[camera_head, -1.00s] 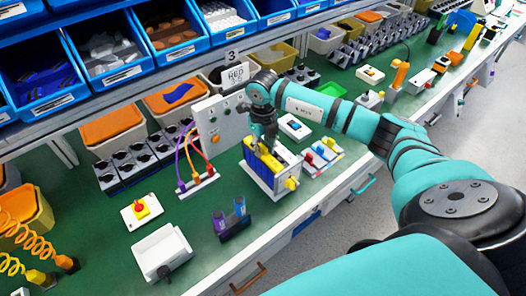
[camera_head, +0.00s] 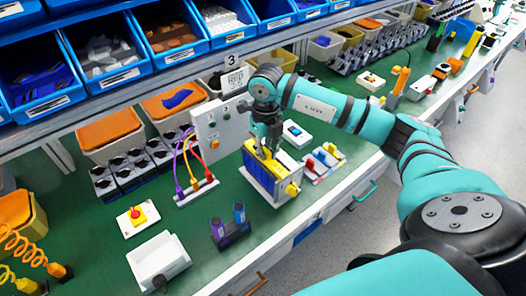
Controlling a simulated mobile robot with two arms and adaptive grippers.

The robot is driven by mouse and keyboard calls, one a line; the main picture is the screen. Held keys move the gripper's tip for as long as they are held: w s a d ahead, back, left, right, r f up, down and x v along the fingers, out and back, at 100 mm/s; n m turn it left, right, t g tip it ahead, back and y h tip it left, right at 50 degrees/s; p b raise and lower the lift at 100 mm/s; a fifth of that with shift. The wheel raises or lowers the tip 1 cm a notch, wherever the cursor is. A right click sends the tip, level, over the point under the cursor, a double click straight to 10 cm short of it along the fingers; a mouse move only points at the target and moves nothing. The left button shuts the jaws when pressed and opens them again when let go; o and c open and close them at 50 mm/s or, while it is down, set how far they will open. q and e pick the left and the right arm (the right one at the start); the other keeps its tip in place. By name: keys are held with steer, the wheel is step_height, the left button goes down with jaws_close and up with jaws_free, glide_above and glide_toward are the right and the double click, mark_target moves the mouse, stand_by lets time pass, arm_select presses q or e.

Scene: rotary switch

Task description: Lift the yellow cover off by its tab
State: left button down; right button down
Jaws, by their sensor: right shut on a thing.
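The yellow cover (camera_head: 255,164) sits on top of a white-sided switch unit with blue inside (camera_head: 258,185) on the green bench. A yellow rotary knob (camera_head: 292,189) sticks out of the unit's right-hand face. My right gripper (camera_head: 266,152) points down over the cover and is shut on its tab; the fingers hide most of the tab. I see no clear gap between cover and unit. My left gripper is not in view.
A white panel with cables (camera_head: 215,130) stands just behind and left. A board with coloured switches (camera_head: 322,160) lies close on the right. Shelf bins hang above.

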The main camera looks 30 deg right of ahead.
steer(key=s+a+r+b, duration=0.1)
steer(key=s+a+b, duration=0.25)
steer(key=s, duration=0.85)
step_height(320, 180, up, 6)
steer(key=p, duration=0.3)
steer(key=shift+s+a+r+p, duration=0.15)
steer(key=shift+s+a+p, duration=0.05)
steer(key=shift+s+p, duration=0.15)
